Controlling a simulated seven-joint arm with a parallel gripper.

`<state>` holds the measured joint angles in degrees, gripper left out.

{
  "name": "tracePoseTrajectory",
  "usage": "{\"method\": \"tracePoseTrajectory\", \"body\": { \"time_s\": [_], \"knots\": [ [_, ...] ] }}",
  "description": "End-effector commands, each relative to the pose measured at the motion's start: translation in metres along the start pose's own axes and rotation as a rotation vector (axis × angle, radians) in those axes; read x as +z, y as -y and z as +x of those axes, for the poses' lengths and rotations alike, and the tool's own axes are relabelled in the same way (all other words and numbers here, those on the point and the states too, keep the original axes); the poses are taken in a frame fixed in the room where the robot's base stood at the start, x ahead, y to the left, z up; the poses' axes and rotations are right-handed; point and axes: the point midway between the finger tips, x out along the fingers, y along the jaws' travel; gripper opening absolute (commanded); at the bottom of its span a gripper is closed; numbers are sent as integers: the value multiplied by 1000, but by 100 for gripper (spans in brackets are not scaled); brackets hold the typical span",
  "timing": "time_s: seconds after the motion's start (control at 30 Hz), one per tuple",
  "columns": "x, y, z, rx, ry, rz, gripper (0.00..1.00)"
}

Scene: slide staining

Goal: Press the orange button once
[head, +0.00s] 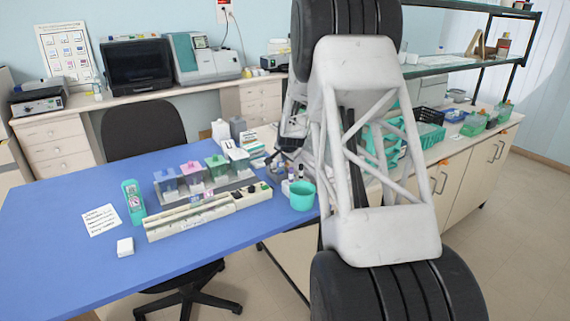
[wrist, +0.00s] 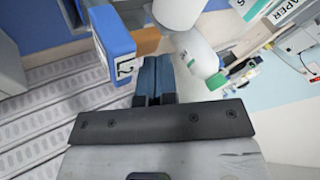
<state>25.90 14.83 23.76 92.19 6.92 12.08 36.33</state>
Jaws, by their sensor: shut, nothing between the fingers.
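No orange button can be made out for certain. In the wrist view an orange-brown block (wrist: 147,41) shows beside a blue box-like part (wrist: 106,38); I cannot tell if it is the button. My gripper (wrist: 154,72) is shut and empty, its dark blue fingers together just below that block, apparently apart from it. In the head view my arm hides much of the right side, and the fingertips cannot be made out. A long beige device (head: 190,220) with a dark panel (head: 248,190) at its right end lies on the blue table (head: 60,240).
Staining jars with blue, pink (head: 192,172) and green lids stand behind the device. A teal cup (head: 302,195) stands at its right. A white bottle (wrist: 198,62) with a green cap is close to my fingers. A teal timer (head: 133,200) and a paper note (head: 101,219) lie left.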

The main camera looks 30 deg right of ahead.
Motion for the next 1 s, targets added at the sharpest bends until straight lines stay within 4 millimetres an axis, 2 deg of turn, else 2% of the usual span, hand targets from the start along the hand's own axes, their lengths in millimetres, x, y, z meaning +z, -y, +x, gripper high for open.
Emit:
{"method": "tracePoseTrajectory", "body": {
  "time_s": [1.0],
  "knots": [
    [4,-4,7,0,1,0,0]
  ]
}}
